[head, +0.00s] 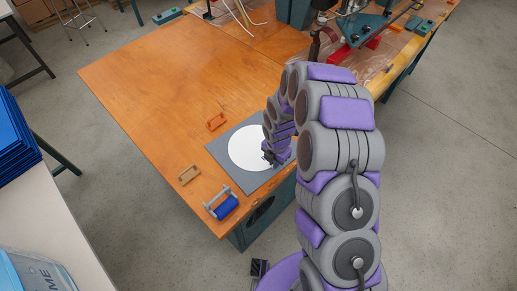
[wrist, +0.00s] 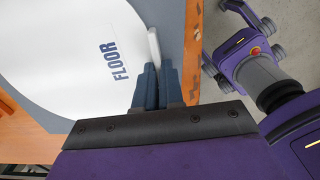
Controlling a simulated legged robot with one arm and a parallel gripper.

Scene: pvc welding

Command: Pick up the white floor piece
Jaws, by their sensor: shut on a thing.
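The white floor piece (head: 250,147) is a round white disc on a grey mat (head: 219,150) on the wooden table. In the wrist view the floor piece (wrist: 65,60) fills the left side and bears the blue word FLOOR. My gripper (head: 270,157) is at the disc's right edge. In the wrist view my gripper (wrist: 158,66) has its two dark fingers close together around a small upright white tab at the disc's edge, with the tab's top standing out past the fingertips. Whether the disc is clear of the mat cannot be told.
On the wooden table (head: 150,85) are an orange block (head: 216,122), a tan block (head: 188,175) and a blue roller (head: 222,205) beside the mat. Machinery (head: 365,30) stands at the back right. The table's left half is clear.

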